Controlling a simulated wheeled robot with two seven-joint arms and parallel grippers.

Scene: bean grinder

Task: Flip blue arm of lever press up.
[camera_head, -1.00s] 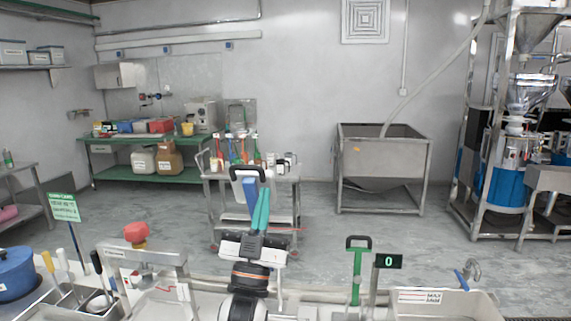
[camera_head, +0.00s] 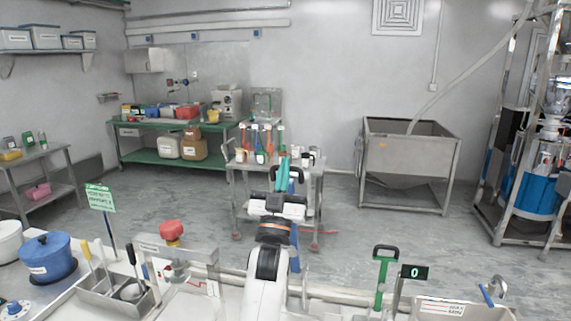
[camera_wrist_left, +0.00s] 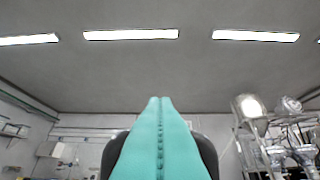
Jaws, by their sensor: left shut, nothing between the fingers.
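The blue arm (camera_head: 295,249) of the lever press stands about upright in the head view, partly hidden behind my left wrist. Its black loop handle (camera_head: 298,173) shows at the top, beside my fingers. My left gripper (camera_head: 282,162) has teal fingers that point up and are shut together with nothing between them. The fingers overlap the handle in the picture; whether they touch it I cannot tell. In the left wrist view the closed fingers (camera_wrist_left: 160,140) point at the ceiling, with a dark rounded shape behind them. My right gripper is not in view.
A green lever (camera_head: 382,278) with a black handle stands to the right beside a display reading 0 (camera_head: 415,272). A red knob (camera_head: 171,230), a utensil holder (camera_head: 112,298) and a blue pot (camera_head: 47,257) are to the left. A cart (camera_head: 315,190) stands behind on open floor.

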